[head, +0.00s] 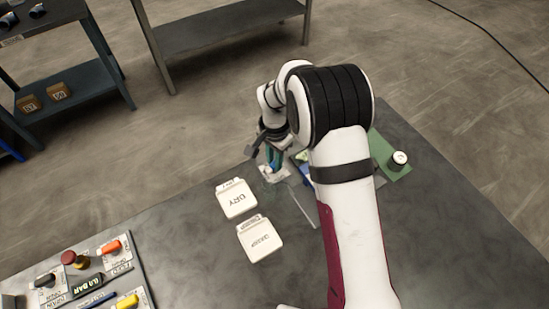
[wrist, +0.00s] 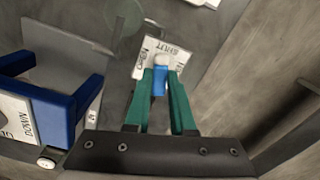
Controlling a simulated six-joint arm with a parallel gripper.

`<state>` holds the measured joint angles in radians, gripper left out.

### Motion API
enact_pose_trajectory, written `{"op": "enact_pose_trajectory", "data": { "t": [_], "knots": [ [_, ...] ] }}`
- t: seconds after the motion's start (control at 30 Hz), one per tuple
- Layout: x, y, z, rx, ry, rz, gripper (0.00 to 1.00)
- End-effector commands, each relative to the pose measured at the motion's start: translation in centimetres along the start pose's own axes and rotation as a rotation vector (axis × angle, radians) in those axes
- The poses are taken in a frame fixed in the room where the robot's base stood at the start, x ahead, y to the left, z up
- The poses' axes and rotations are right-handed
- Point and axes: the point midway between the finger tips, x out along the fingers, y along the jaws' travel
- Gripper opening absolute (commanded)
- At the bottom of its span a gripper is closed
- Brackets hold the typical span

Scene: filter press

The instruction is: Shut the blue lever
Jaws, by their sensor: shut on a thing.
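The blue lever (wrist: 159,84) stands between the green fingers of my gripper (wrist: 162,78) in the wrist view, and the fingers are shut on it. Its tip is pale. Behind it is a white label plate (wrist: 178,54) with the words SHUT and OPEN. In the head view my gripper (head: 273,163) is low over the table, past the white cards. The lever cannot be made out clearly there, as my gripper and arm cover much of that spot.
A blue frame (wrist: 88,98) with a DOWN label stands left in the wrist view. A panel with coloured handles (head: 127,301) is at lower left. A green plate (head: 384,150) holds a white round piece (head: 398,159).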

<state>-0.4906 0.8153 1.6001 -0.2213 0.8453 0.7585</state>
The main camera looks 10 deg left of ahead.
Motion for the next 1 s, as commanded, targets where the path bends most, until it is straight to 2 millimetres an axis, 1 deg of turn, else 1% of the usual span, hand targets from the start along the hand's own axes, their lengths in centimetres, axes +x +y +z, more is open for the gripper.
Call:
{"op": "enact_pose_trajectory", "data": {
  "t": [0.2, 0.43, 0.7, 1.0],
  "knots": [
    [-0.11, -0.01, -0.02, 0.149, 0.0, 0.0, 0.0],
    [-0.11, 0.0, -0.02, 0.256, 0.0, 0.0, 0.0],
    [-0.11, 0.0, -0.02, 0.307, 0.0, 0.0, 0.0],
    [-0.11, 0.0, -0.02, 0.315, 0.0, 0.0, 0.0]
  ]
}}
